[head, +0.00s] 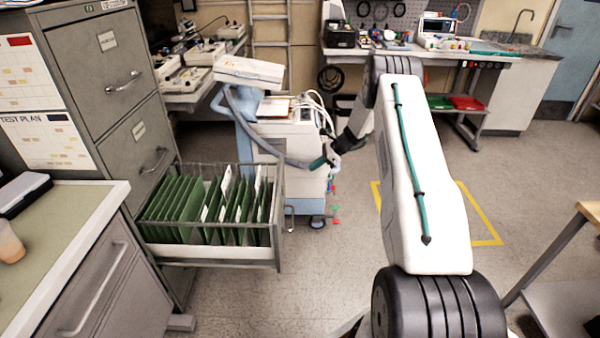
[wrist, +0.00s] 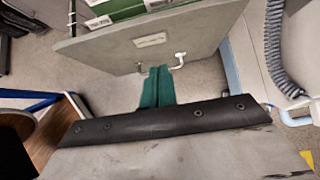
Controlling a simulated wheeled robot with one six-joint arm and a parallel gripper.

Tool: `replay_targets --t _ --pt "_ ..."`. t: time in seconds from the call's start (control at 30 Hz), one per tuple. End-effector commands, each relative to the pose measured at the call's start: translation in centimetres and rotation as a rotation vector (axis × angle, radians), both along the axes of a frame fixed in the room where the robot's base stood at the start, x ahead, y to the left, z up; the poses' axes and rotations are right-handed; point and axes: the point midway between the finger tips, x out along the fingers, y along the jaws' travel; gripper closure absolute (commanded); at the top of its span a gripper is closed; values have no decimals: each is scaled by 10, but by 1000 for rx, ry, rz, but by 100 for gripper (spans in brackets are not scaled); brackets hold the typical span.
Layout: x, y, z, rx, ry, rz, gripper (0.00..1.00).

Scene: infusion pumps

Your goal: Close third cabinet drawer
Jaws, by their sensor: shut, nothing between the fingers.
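A grey filing cabinet (head: 133,142) stands at the left. Its open drawer (head: 207,255), the third visible from the top, is pulled out to the right and holds green hanging folders (head: 205,205). In the wrist view the grey drawer front (wrist: 112,52) shows a label and a pale handle (wrist: 180,60). My gripper (head: 322,161) is beyond the drawer front, to its right in the head view. In the wrist view its teal fingers (wrist: 157,75) are shut and empty, pointing at the drawer front and hiding the handle's middle. I cannot tell whether they touch it.
A wheeled cart (head: 298,150) with a grey hose stands behind the drawer. A grey-green counter (head: 65,235) is at the front left, and a wooden-topped table (head: 588,210) at the right edge. Open floor lies right of the drawer.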

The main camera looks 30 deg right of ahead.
Motion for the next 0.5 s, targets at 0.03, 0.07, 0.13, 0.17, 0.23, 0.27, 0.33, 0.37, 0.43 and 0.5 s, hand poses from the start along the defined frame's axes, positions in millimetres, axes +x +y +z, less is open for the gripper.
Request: replay_targets --t 0.03,0.07,0.13,0.17,0.23,0.27,0.33,0.37,0.43,0.5 --pt "3 5 -5 0 1 2 100" --pt "4 7 -8 -1 1 3 100" --pt "9 16 -18 0 1 5 100" --pt "12 20 -22 0 2 6 100" --pt "18 29 -33 0 1 5 100" --pt "20 32 -38 -1 2 6 100" --pt "26 42 -48 0 1 6 100" --pt "29 46 -53 0 2 6 100" --pt "35 54 -62 -2 1 6 100" --pt "41 63 -65 -2 -1 8 100"
